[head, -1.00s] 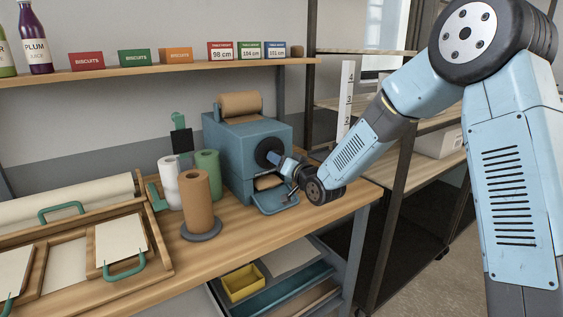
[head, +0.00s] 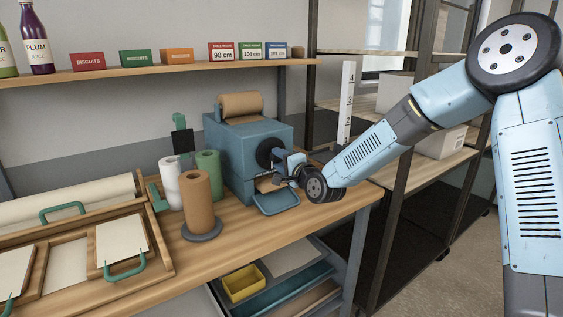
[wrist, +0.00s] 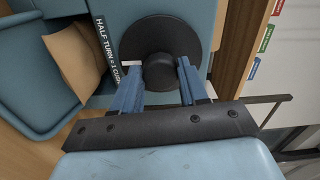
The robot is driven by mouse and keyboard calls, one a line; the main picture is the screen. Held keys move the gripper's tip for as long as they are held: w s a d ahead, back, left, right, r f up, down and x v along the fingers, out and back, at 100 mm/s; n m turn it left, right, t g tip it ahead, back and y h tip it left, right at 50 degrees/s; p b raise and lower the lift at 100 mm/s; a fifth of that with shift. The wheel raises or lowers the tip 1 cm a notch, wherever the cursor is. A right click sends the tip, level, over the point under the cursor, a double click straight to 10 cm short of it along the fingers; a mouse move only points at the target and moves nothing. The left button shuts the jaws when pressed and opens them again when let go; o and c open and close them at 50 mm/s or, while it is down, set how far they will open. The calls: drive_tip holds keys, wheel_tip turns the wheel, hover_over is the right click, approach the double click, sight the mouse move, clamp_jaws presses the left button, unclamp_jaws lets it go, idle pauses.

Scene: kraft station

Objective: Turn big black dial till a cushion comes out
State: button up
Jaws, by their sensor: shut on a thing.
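The big black dial (head: 268,147) is on the right face of the blue machine (head: 240,160) on the workbench. In the wrist view the round dial (wrist: 188,31) faces me, with a raised black grip at its centre and a pale mark at its lower left. My gripper (wrist: 159,67) has its blue fingers on either side of that grip and is shut on it. My gripper also shows at the dial in the head view (head: 284,160). Brown paper (wrist: 82,58) shows at the machine's outlet, above the blue tray (head: 278,204); its full shape is partly hidden.
A label starting "HALF-TURN" (wrist: 105,50) runs beside the dial. Brown (head: 197,195), white (head: 172,180) and green (head: 208,170) rolls stand left of the machine. A brown roll (head: 241,105) lies on top. A dark-framed rack (head: 400,190) stands to the right.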

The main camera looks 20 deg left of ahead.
drive_tip(key=shift+w+d+m, duration=0.1)
drive_tip(key=shift+w+m, duration=0.05)
drive_tip(key=shift+m, duration=1.35)
drive_tip(key=o, duration=0.8)
drive_tip(key=shift+f, duration=0.1)
drive_tip(key=shift+o, duration=1.3)
drive_tip(key=v, duration=1.3)
drive_tip(key=shift+s+d, duration=0.2)
drive_tip(key=shift+s, duration=0.1)
drive_tip(key=shift+f, duration=0.1)
